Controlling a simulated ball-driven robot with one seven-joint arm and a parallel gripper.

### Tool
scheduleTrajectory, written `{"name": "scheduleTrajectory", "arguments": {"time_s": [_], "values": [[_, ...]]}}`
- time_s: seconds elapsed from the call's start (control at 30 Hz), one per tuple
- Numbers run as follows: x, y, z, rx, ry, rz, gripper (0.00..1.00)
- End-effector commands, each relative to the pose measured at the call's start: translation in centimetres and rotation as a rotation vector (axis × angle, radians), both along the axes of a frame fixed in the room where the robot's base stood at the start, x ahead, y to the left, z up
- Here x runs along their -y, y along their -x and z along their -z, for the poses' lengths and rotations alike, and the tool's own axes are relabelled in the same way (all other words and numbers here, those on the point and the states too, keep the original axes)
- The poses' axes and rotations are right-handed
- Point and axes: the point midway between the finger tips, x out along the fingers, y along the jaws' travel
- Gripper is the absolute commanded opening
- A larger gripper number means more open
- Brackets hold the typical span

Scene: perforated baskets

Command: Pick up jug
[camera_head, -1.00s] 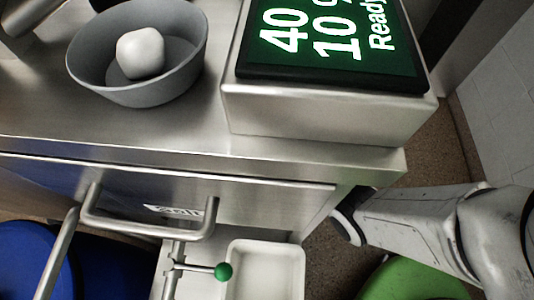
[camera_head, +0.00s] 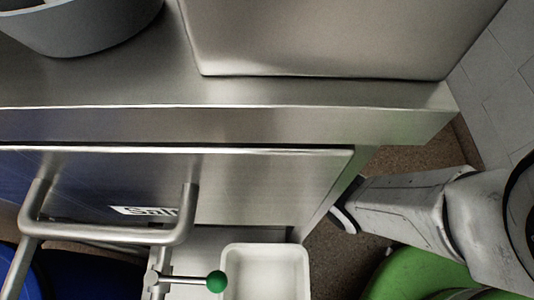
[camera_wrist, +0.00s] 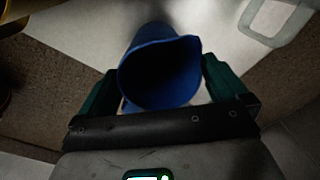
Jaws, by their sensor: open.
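A dark blue jug (camera_wrist: 160,70) shows in the wrist view, its wide dark mouth facing the camera and a pouring lip at the upper right of its rim. My gripper (camera_wrist: 160,82) is open, with one green finger to the left of the jug and one to the right. The jug's rim lies between the fingers. Whether either finger touches it I cannot tell. The jug's handle is not visible. I cannot make out the jug or my gripper's fingers in the head view.
A metal counter (camera_head: 250,125) fills the head view's upper part, with a grey bowl (camera_head: 80,30) and a metal box (camera_head: 330,35) on it. A bar handle (camera_head: 110,235) sticks out in front. Below are a white tray (camera_head: 265,275), a green knob (camera_head: 216,281) and a green rounded object (camera_head: 400,275).

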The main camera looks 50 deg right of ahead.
Motion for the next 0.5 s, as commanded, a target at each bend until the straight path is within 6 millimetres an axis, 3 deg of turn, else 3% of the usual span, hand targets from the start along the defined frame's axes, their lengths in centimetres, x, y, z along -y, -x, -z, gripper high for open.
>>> {"name": "scheduleTrajectory", "arguments": {"time_s": [0.27,0.5], "values": [[0.06,-0.09,0.48,0.002,0.001,0.001,1.0],[0.05,-0.07,0.48,0.002,0.001,0.001,0.77]]}}
